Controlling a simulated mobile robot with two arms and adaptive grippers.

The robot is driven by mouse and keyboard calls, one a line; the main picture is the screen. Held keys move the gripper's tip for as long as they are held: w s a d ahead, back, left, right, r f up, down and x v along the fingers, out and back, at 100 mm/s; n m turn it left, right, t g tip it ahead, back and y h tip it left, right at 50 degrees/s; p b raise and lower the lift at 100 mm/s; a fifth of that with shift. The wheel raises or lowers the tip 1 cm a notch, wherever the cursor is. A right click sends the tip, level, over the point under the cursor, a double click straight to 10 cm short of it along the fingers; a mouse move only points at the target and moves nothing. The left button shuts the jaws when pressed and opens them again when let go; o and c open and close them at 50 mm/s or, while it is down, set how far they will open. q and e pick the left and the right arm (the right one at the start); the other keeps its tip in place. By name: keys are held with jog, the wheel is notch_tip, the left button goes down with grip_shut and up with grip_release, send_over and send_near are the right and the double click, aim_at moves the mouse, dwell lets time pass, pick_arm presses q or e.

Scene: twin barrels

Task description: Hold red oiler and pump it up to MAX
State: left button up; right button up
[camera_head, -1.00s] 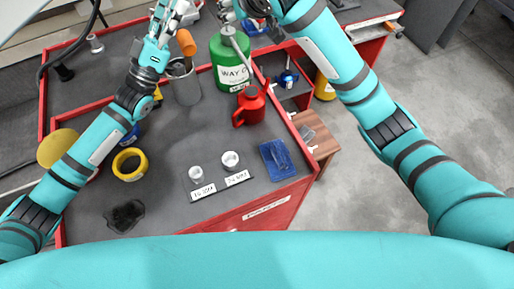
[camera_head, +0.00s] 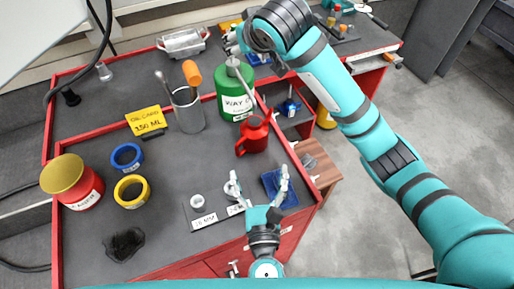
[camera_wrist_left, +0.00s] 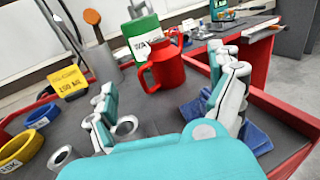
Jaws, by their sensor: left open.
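The red oiler (camera_head: 254,135) stands upright on the grey bench top, right of the middle, beside the green can (camera_head: 236,96). It also shows in the left wrist view (camera_wrist_left: 166,72), ahead of the fingers. My left gripper (camera_head: 258,184) is open and empty near the bench's front edge, above the labelled sockets and in front of the oiler, apart from it. Its spread fingers show in the left wrist view (camera_wrist_left: 172,104). My right gripper (camera_head: 233,42) is at the top of the green can, partly hidden by its wrist; its fingers are too small to read.
A metal cup (camera_head: 188,112) with an orange-handled tool stands left of the green can. A blue tray (camera_head: 272,190) lies right of my left gripper. Yellow (camera_head: 131,192) and blue (camera_head: 126,156) rings and a red jar (camera_head: 80,190) stand left. The bench middle is clear.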

aim_at(255, 129)
pick_arm(q)
jog(key=w, duration=1.6)
jog(key=shift+w+a, duration=0.25)
jog(key=shift+a, duration=0.15)
jog(key=shift+c, duration=0.4)
